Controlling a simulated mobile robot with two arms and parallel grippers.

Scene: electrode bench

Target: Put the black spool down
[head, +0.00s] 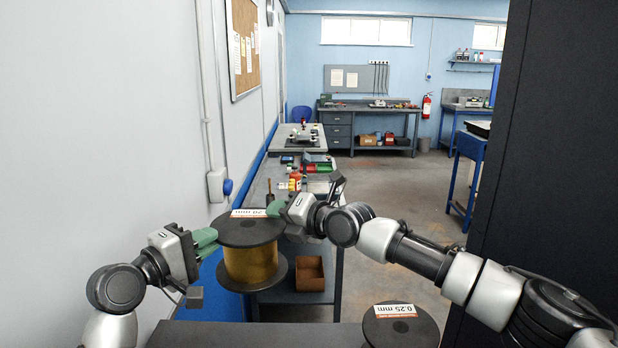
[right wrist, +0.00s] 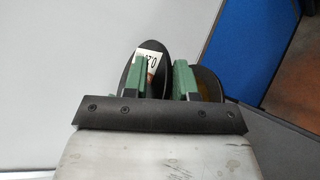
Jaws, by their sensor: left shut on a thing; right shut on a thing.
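A spool with black flanges and gold wire (head: 252,264) carries a white label on its top flange. It appears to hang upright in the air beyond the near dark surface. My left gripper (head: 205,241) is shut on its top flange at the left. My right gripper (head: 277,208) is shut on the same flange at the far right. In the right wrist view the green fingers (right wrist: 158,78) clasp the black flange of the spool (right wrist: 148,52). A second black spool (head: 401,328), labelled 0.25 mm, is at the bottom right, cut by the frame edge.
A dark surface (head: 270,334) runs along the bottom edge. A grey bench (head: 262,185) with small devices stands beyond, a brown open box (head: 309,272) on its lower shelf. A tall dark panel (head: 540,160) fills the right side.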

